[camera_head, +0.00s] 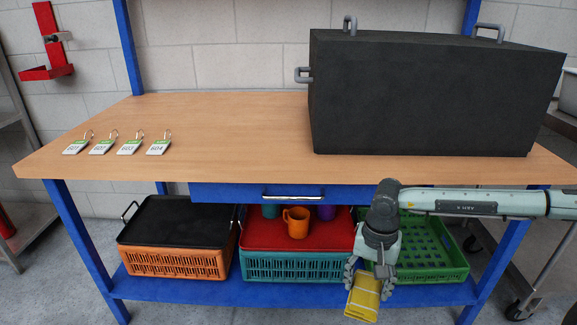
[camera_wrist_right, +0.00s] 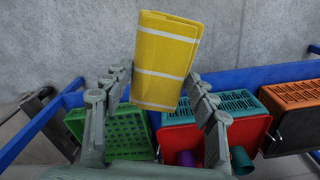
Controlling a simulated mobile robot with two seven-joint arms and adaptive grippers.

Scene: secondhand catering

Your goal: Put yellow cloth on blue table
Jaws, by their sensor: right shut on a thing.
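A folded yellow cloth (camera_head: 364,297) with pale stripes is held in my right gripper (camera_head: 369,279), in front of the lower shelf in the head view. In the right wrist view the yellow cloth (camera_wrist_right: 166,60) sits between the fingers of my right gripper (camera_wrist_right: 163,84). The blue table (camera_head: 240,125) has a wooden top, blue legs and a blue drawer (camera_head: 290,194). The gripper and cloth are below the level of the tabletop. My left gripper is out of view.
A large black box (camera_head: 430,95) covers the right part of the tabletop. Several numbered tags (camera_head: 130,146) lie at the left; the middle is clear. Below are an orange crate (camera_head: 175,262), a teal crate (camera_head: 300,267), a green crate (camera_head: 430,255) and an orange mug (camera_head: 296,222).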

